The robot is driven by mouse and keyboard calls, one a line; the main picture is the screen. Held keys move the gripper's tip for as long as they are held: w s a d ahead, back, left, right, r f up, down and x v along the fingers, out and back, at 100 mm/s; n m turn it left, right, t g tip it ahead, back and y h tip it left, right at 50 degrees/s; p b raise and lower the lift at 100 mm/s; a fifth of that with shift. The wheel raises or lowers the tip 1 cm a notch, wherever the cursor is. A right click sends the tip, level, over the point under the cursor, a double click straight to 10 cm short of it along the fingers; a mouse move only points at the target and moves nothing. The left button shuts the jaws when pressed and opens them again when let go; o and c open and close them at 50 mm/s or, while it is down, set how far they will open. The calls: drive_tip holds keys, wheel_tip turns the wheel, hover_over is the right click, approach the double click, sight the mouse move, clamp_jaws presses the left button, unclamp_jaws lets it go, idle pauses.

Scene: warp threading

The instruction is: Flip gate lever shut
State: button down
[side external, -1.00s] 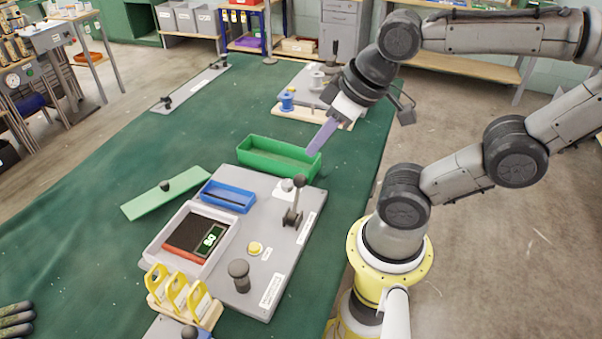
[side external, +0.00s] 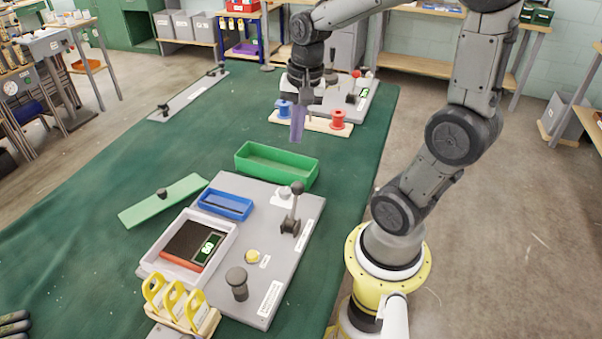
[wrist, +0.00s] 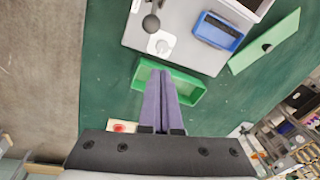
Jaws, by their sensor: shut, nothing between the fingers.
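A grey lever with a dark ball knob (side external: 291,211) stands nearly upright on the near grey board (side external: 238,301). I take it to be the gate lever, but its label is too small to read. Its knob also shows at the top of the wrist view (wrist: 151,22). My gripper (side external: 297,139), with purple fingers, points down above the green mat, behind the green tray and well away from the lever. In the wrist view its fingers (wrist: 164,76) lie together, empty, in front of the green tray.
The green tray (side external: 245,166) stands between my gripper and the near board. A blue tray (side external: 226,204), a green plate with a knob (side external: 140,211) and a yellow button (side external: 252,256) are near the lever. Behind my gripper are a blue spool (side external: 284,109) and a red spool (side external: 338,119).

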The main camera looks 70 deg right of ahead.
sight(294, 207)
drive_tip(key=shift+m+g, duration=0.4)
drive_tip(key=shift+m, duration=0.3)
drive_tip(key=d+f, duration=0.1)
drive_tip(key=s+d+f, duration=0.1)
drive_tip(key=d, duration=0.1)
drive_tip(key=shift+f, duration=0.25)
drive_tip(key=a+f, duration=0.3)
drive_tip(key=f, duration=0.5)
drive_tip(key=shift+s+a+f, duration=0.15)
drive_tip(key=shift+a+f, duration=0.2)
drive_tip(key=shift+a+r, duration=0.1)
drive_tip(key=shift+a+r, duration=0.15)
